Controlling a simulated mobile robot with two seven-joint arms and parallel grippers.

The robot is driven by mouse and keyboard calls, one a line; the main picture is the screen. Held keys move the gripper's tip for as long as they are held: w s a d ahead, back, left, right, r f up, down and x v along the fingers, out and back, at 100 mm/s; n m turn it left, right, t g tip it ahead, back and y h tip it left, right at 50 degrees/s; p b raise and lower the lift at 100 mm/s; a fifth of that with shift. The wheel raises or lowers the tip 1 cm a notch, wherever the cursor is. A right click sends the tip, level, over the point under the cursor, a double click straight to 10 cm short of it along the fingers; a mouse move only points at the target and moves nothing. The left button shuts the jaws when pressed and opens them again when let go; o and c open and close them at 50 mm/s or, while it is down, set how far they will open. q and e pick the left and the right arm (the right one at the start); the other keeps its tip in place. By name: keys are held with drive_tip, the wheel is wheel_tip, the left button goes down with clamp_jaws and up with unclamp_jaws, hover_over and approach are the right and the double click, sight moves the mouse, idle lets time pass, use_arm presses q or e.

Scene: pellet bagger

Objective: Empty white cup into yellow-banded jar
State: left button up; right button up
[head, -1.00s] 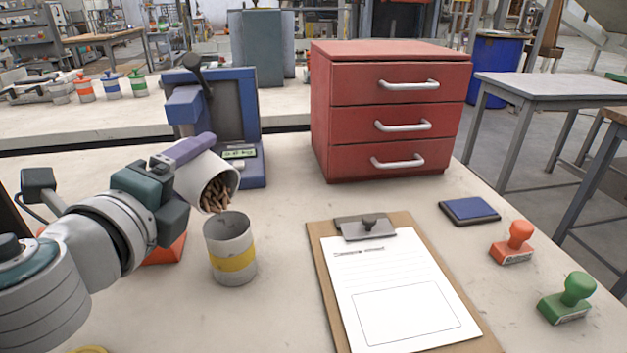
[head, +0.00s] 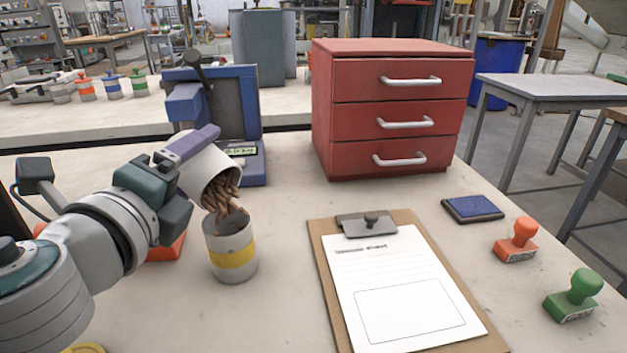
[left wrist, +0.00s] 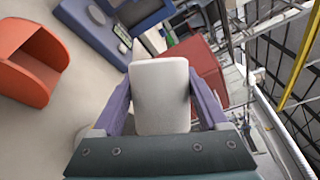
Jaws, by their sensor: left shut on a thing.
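The white cup (head: 205,169) is tilted steeply, mouth down to the right, over the jar in the head view. Brown pellets (head: 222,196) spill from its mouth and drop into the jar's opening. The yellow-banded jar (head: 231,255) stands upright on the table, grey-white with a yellow band. My left gripper (head: 190,150) is shut on the cup, with one purple finger along its upper side. In the left wrist view the cup (left wrist: 160,95) sits between the two purple fingers. How many pellets are left inside the cup is hidden. My right gripper is not in view.
A blue machine (head: 240,110) stands behind the jar, and a red drawer unit (head: 390,110) is at back centre. A clipboard (head: 318,250) lies right of the jar. An orange scoop-like bin (left wrist: 30,60) is partly hidden behind my left arm in the head view. Stamps (head: 518,240) stand at right.

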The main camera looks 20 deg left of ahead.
use_arm(q)
drive_tip(key=shift+s+d+r+m+t+y+b, duration=0.15)
drive_tip(key=shift+d+m+t+b, duration=0.1)
drive_tip(key=shift+m+b, duration=0.3)
drive_tip(key=shift+w+d+r+m+t+y+b, duration=0.15)
drive_tip(key=shift+d+m+b, duration=0.1)
drive_tip(key=shift+m+b, duration=0.3)
idle(1.2)
drive_tip(key=shift+s, duration=0.1)
